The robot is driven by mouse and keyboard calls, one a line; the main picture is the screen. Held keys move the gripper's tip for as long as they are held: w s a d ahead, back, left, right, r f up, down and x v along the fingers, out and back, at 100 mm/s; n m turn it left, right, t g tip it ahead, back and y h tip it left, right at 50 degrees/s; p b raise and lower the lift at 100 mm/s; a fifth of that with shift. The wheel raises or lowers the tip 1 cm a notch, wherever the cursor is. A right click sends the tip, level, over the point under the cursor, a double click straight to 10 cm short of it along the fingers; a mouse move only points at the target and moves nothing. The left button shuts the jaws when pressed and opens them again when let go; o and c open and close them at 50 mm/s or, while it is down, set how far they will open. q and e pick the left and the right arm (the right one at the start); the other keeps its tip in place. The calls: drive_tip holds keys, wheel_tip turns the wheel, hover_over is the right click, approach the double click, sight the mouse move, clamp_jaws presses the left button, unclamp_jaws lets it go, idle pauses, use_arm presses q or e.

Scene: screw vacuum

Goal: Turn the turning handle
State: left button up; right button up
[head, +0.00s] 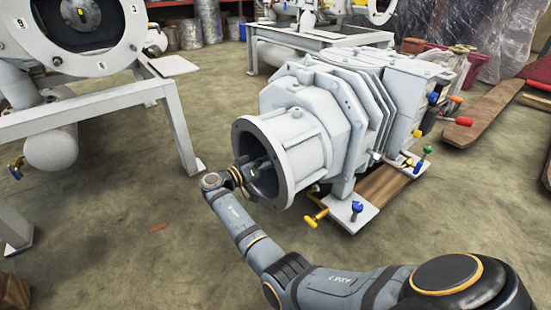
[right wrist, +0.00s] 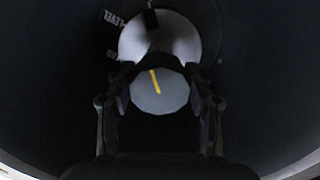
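In the head view the grey vacuum machine (head: 315,110) stands on the floor with its round flange (head: 291,166) facing me. My right gripper (head: 255,170) reaches into the dark opening of that flange. In the right wrist view a round grey knob face with a yellow line (right wrist: 161,91) lies between the fingers of my right gripper (right wrist: 160,75). A dark bar-like part crosses its top edge. A larger pale disc (right wrist: 190,37) sits behind it. It is too dark to tell whether the fingers touch the knob. My left gripper is not in view.
A yellow-handled valve (head: 316,218) and a blue knob (head: 357,207) are low beside the flange. A metal frame (head: 110,100) stands at left and wooden boards (head: 485,115) lie at right. The floor (head: 130,250) at front left is mostly clear.

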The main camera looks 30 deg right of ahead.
drive_tip(key=o, duration=0.4)
